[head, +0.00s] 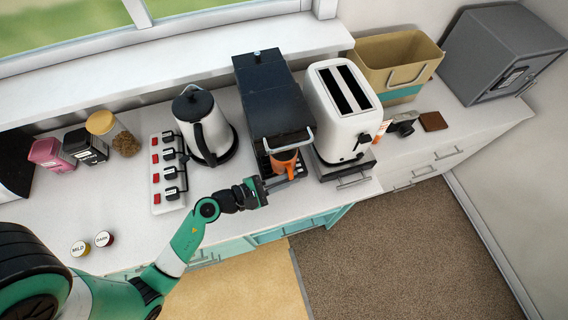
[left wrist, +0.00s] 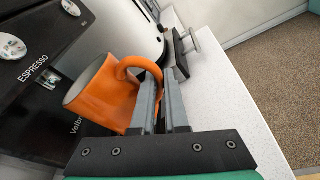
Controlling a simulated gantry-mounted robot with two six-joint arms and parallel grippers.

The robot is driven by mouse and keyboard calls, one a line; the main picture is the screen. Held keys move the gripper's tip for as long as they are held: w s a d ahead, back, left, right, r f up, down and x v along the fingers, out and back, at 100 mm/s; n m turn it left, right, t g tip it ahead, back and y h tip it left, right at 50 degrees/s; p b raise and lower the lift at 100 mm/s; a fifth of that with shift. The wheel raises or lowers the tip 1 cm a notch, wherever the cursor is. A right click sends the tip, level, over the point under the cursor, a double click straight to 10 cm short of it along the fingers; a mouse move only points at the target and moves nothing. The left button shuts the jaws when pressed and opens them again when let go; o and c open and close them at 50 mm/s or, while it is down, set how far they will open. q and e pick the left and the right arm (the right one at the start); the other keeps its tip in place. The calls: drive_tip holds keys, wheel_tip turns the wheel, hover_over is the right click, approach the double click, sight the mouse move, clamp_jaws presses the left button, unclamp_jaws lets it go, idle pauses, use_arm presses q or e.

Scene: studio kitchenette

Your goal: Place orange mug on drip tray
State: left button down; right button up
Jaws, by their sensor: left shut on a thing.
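The orange mug (head: 284,158) is at the front of the dark espresso machine (head: 272,100), under its front bar. My left gripper (head: 268,186) reaches in from the left and is shut on the mug's handle. In the left wrist view the mug (left wrist: 100,97) is tilted in the picture, with its handle between the two grey fingers (left wrist: 160,100). The drip tray (head: 300,169) shows in part beside and below the mug. I cannot tell whether the mug's base touches it. My right gripper is not in view.
A white toaster (head: 342,100) stands close on the machine's right. A kettle (head: 207,130) and a switched power strip (head: 166,172) are to the left. Two small capsules (head: 92,243) lie at the front left.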

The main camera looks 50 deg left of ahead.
sight(277, 168)
use_arm(q)
drive_tip(key=a, duration=0.1)
drive_tip(key=w+a, duration=0.1)
drive_tip(key=a, duration=0.2)
drive_tip(key=shift+w, duration=0.25)
wheel_tip(277, 168, down, 3)
drive_tip(key=shift+w+a+f+b, duration=0.1)
drive_tip(key=shift+a+b, duration=0.05)
drive_tip(key=shift+b, duration=0.65)
drive_tip(key=shift+f, duration=0.2)
drive_tip(key=shift+f, duration=0.15)
drive_tip(key=c, duration=0.9)
unclamp_jaws()
